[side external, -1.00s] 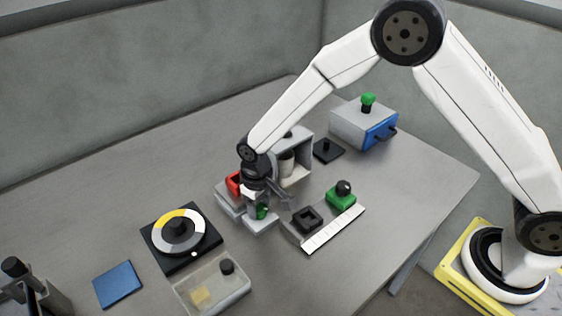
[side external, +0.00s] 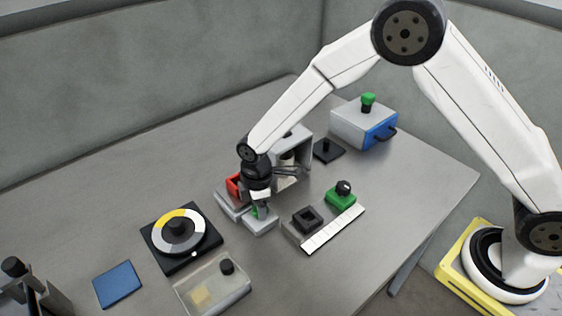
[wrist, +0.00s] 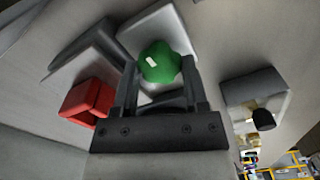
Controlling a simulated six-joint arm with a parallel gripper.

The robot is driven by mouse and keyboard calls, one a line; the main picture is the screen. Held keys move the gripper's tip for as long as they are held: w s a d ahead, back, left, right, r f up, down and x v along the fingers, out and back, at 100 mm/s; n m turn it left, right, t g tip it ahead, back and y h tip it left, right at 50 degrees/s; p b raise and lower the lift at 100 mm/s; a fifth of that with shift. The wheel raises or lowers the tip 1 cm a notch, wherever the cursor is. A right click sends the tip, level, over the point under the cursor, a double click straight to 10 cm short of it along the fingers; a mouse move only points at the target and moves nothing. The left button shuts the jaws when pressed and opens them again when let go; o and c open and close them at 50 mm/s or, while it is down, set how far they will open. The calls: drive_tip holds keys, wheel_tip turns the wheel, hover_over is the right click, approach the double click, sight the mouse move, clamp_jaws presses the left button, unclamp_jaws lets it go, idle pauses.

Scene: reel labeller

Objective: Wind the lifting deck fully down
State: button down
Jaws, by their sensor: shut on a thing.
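My gripper (side external: 260,205) points down over a small grey block (side external: 260,226) at the front of a grey unit. In the wrist view my gripper (wrist: 160,70) has its two fingers on either side of a green knob (wrist: 158,60) with a white mark, shut on it. The knob (side external: 255,213) is mostly hidden by the fingers in the side view. A red open-box part (side external: 233,184) sits on the grey unit behind the block; it also shows in the wrist view (wrist: 88,101). I cannot tell the deck's height.
A grey housing (side external: 304,150) stands close behind my gripper. A dial on a black base (side external: 179,232) and a clear box (side external: 213,284) are at front left. A green block with black knob (side external: 341,196) and a white strip (side external: 333,230) are at right.

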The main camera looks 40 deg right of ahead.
drive_tip(key=n, duration=0.4)
drive_tip(key=shift+n, duration=0.3)
drive_tip(key=n, duration=0.4)
idle(0.3)
drive_tip(key=shift+c, duration=0.5)
unclamp_jaws()
